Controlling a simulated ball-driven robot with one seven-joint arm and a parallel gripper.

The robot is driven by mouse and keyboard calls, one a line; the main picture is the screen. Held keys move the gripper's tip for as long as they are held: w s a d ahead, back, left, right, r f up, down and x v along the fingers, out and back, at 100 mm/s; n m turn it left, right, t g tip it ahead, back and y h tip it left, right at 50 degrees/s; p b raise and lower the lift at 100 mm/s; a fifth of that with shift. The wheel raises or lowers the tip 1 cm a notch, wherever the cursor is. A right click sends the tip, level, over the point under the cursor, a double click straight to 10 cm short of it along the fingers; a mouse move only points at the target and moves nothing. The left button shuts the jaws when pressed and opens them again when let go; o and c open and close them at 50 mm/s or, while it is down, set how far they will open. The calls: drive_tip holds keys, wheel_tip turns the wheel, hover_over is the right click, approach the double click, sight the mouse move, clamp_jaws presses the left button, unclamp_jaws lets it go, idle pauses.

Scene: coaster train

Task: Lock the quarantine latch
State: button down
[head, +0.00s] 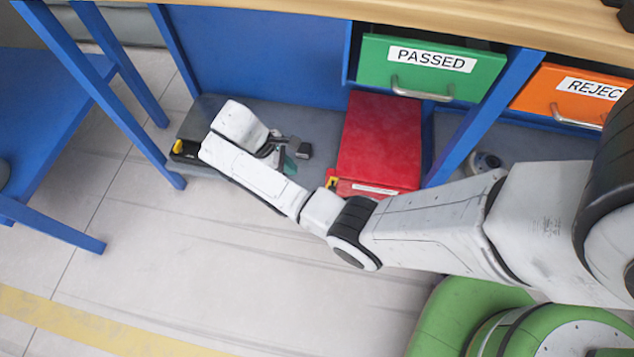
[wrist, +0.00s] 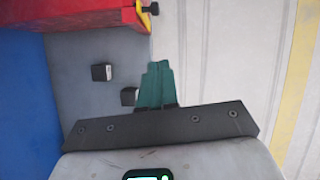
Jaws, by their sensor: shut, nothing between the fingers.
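The red box (head: 382,135) with a white label on its front stands on the low grey shelf under the bench. A small yellow latch piece (head: 332,181) shows at its front left corner, partly beside my arm. In the wrist view, the red box (wrist: 75,14) is at top left, with the yellow and black latch (wrist: 149,9) at its corner. My gripper (wrist: 158,66) has its teal fingers shut and empty, apart from the latch. In the head view, a teal fingertip (head: 291,166) shows left of the red box. The latch's exact position is too small to tell.
A green PASSED drawer (head: 430,68) and an orange REJECT drawer (head: 570,95) hang above. Blue legs frame the shelf (head: 318,122). Two small dark blocks, one here (wrist: 101,72), lie on the shelf near my fingers. The floor in front is clear.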

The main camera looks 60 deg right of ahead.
sight(330, 189)
drive_tip(key=s+d+r+b+x, duration=0.1)
drive_tip(key=b+x, duration=0.4)
drive_tip(key=x, duration=0.8)
drive_tip(key=shift+s+r, duration=0.2)
drive_tip(key=shift+s, duration=0.45)
